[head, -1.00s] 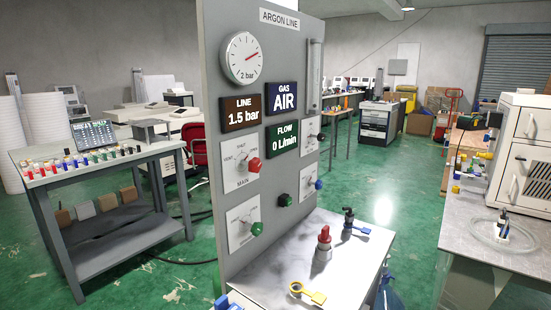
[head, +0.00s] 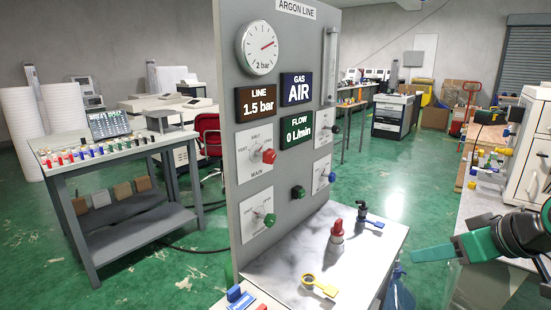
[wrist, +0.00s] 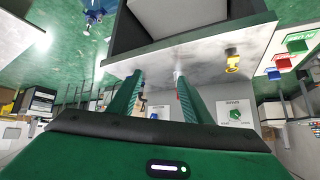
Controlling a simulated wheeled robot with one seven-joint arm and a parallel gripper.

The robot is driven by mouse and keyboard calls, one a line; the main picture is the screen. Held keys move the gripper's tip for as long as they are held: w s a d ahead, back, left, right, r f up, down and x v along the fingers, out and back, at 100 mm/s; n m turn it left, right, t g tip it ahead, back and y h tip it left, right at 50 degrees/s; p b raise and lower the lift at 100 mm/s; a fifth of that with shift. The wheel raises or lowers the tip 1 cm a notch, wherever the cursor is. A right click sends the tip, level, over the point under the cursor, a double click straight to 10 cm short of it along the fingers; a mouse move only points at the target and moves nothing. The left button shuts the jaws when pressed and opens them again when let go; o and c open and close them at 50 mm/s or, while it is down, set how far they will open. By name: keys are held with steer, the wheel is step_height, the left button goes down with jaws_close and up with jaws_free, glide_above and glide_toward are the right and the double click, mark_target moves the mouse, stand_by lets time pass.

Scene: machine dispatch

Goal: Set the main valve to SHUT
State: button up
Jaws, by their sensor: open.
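The main valve (head: 268,156) is a red knob on a white plate marked MAIN on the grey ARGON LINE panel (head: 243,215). The plate carries the words VENT, SHUT and OPEN. I cannot clearly read which mark the knob points to. My gripper (head: 416,250) is at the right of the head view, well away from the valve, over the floor beyond the panel's bench. In the wrist view my gripper (wrist: 156,76) shows two green fingers apart with nothing between them. I cannot make out the main valve in the wrist view.
A green knob (head: 269,220) sits below the main valve. The panel's bench (head: 372,240) bears a yellow ring-ended piece (head: 318,286), a red-topped fitting (head: 336,231) and a black valve (head: 362,211). A table with small bottles (head: 60,143) stands left. Green floor lies between.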

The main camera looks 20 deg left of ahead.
steer(key=w+a+r+n+y, duration=0.1)
steer(key=a+r+n+y, duration=0.15)
steer(key=a, duration=0.55)
steer(key=w+a+r+n+y, duration=0.1)
steer(key=a+r+n+y, duration=0.2)
steer(key=a, duration=0.4)
steer(key=n+y, duration=0.2)
steer(key=y, duration=0.4)
glide_toward(273, 157)
steer(key=shift+h, duration=0.25)
steer(key=x, duration=1.1)
steer(key=shift+s+r, duration=0.15)
steer(key=shift+r, duration=0.05)
steer(key=c, duration=1.1)
